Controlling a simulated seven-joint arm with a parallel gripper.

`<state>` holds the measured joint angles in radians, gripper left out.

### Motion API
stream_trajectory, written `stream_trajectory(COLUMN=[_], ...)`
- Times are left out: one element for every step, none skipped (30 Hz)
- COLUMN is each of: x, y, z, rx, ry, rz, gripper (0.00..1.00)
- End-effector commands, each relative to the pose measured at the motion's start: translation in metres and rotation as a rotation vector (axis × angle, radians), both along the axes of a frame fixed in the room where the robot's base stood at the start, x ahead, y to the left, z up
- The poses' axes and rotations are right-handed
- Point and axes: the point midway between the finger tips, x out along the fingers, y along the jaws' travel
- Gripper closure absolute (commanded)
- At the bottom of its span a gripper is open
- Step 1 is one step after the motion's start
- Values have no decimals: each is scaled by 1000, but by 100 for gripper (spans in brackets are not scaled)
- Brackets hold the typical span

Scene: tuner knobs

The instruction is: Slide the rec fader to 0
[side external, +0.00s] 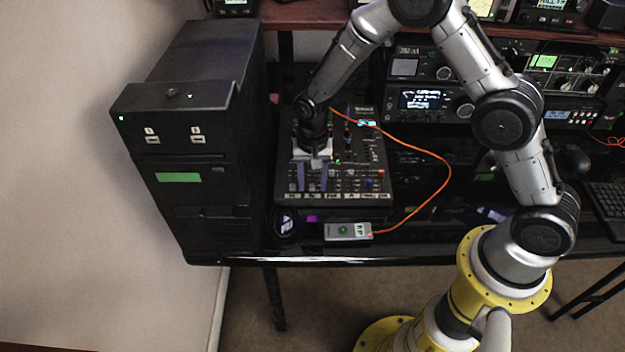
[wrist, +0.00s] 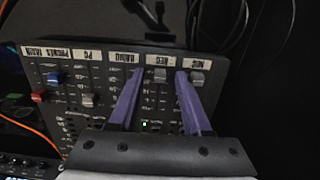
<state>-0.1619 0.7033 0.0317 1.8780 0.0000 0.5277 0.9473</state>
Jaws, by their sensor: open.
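The mixer (side external: 373,160) lies on the desk beneath my gripper (side external: 313,188). In the wrist view its labels appear upside down along the top edge. The grey rec fader cap (wrist: 160,75) sits close to the rec label (wrist: 157,60), at that end of its slot. My gripper (wrist: 159,74) is open, with one purple finger to each side of the rec fader. Contact between fingers and cap cannot be told. The right finger is close beside the grey mic fader cap (wrist: 197,78). The left finger covers much of the radio strip.
Other fader caps are blue (wrist: 55,77), red (wrist: 38,97) and light grey (wrist: 89,100). A black tower case (side external: 190,150) stands left of the mixer. An orange cable (side external: 448,170) loops at its right to a small grey box (side external: 348,231) in front.

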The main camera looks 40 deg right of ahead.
Motion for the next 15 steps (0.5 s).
stream_trajectory(x=[0,0,0,0,0,0,0,0,0,0,0,0,0,0,0], y=[0,0,0,0,0,0,0,0,0,0,0,0,0,0,0], z=[0,0,0,0,0,0,0,0,0,0,0,0,0,0,0], rx=[0,0,0,0,0,0,0,-1,-1,-1,-1,-1,-1,-1,-1], ry=[0,0,0,0,0,0,0,1,1,1,1,1,1,1,1], rz=[0,0,0,0,0,0,0,0,0,0,0,0,0,0,0], gripper=[51,51,51,51,51,58,64,69,76,82,87,94,100,100,100])
